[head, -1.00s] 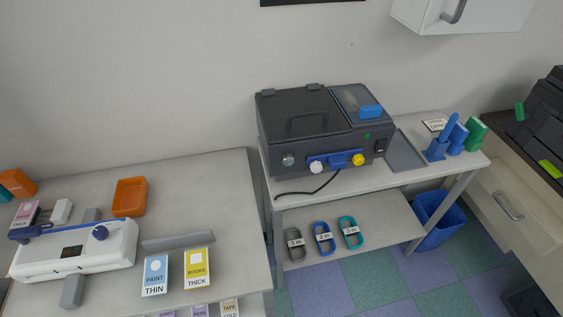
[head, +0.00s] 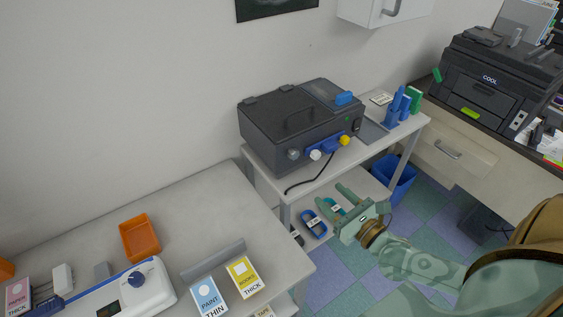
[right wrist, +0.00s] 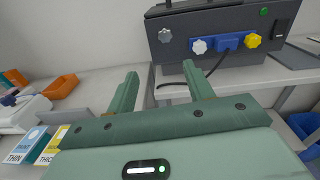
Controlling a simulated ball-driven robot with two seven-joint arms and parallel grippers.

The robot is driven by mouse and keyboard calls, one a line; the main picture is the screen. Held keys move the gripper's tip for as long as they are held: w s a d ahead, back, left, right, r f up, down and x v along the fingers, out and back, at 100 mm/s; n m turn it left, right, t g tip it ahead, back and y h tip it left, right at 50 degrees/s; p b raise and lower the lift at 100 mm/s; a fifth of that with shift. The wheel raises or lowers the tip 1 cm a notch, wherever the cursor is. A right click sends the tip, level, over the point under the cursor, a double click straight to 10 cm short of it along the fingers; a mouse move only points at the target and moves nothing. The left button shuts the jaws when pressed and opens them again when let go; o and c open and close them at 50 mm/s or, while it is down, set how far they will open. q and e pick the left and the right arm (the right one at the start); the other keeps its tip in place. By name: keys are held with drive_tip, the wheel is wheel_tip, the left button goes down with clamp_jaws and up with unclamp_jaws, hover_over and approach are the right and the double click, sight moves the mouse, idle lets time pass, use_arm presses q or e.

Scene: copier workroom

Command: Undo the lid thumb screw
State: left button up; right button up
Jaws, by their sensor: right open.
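A dark box-shaped machine (head: 300,120) with a hinged lid and handle stands on the narrow table. Its front carries a grey knob (head: 293,154) at the left, then a white knob (head: 315,155) and a yellow knob (head: 345,140) on a blue bracket (head: 328,145). The right wrist view shows the grey (right wrist: 165,36), white (right wrist: 199,46) and yellow (right wrist: 252,40) star-shaped knobs; I cannot tell which is the lid screw. My right gripper (head: 336,201) is open and empty, in front of and below the machine, apart from the knobs. My left gripper is not in view.
A black cable (head: 305,187) hangs at the table's front edge. A blue bin (head: 393,178) stands under the right end. Left is a table with an orange tray (head: 140,238). A printer (head: 485,80) is at right.

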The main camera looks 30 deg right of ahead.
drive_tip(key=m, duration=0.2)
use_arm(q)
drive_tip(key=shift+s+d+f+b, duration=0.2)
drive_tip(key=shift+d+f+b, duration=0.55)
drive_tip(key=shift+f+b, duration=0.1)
use_arm(e)
drive_tip(key=m, duration=0.1)
approach(296, 156)
drive_tip(key=shift+h, duration=0.3)
drive_tip(key=w, duration=0.6)
drive_tip(key=w+a, duration=0.1)
drive_tip(key=w, duration=0.2)
drive_tip(key=shift+w+f, duration=0.1)
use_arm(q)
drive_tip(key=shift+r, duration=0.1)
use_arm(e)
drive_tip(key=c, duration=1)
